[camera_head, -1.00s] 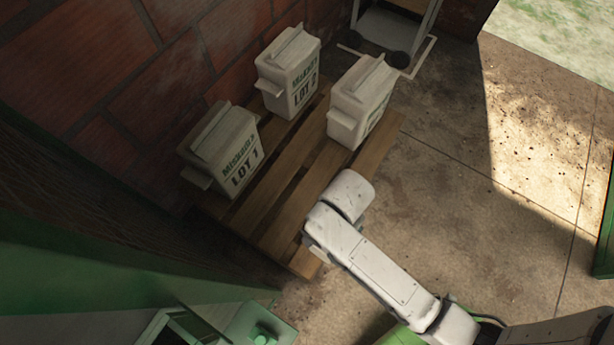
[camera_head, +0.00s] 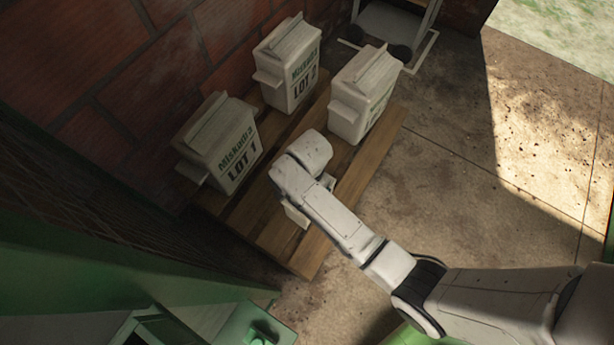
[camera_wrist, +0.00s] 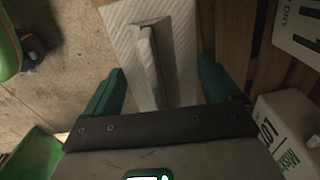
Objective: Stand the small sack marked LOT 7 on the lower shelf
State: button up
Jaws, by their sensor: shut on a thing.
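In the wrist view my gripper (camera_wrist: 160,82) is shut on a pale sack (camera_wrist: 183,45) with a folded top ridge, between its two green fingers. The held sack shows in the head view as a pale piece (camera_head: 296,215) below my wrist, at the pallet's near side; my arm covers most of it. Its marking is not readable, and I cannot tell whether it touches the pallet. No sack reads LOT 7. A wheeled rack (camera_head: 382,24) at the top of the head view is cut off; I cannot tell whether it holds the lower shelf.
A wooden pallet (camera_head: 368,178) bears sacks marked LOT 1 (camera_head: 232,160) and LOT 2 (camera_head: 302,78), and a third (camera_head: 350,105) whose lot is unreadable. A brick wall (camera_head: 100,60) stands behind. Green machinery (camera_head: 70,240) is at lower left. Concrete floor (camera_head: 450,150) is clear at right.

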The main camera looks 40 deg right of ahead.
jog(key=shift+w+f, duration=0.2)
jog(key=shift+w, duration=0.05)
jog(key=f, duration=0.2)
jog(key=shift+w+f+b, duration=0.3)
jog(key=shift+w, duration=0.1)
jog(key=shift+f, duration=0.65)
jog(key=o, duration=1.8)
jog(key=shift+s, duration=0.1)
jog(key=shift+f+b, duration=0.2)
jog(key=shift+b, duration=0.45)
notch_tip(320, 180, up, 11)
jog(key=p, duration=0.4)
jog(key=shift+s+d+r, duration=0.1)
jog(key=shift+d, duration=0.05)
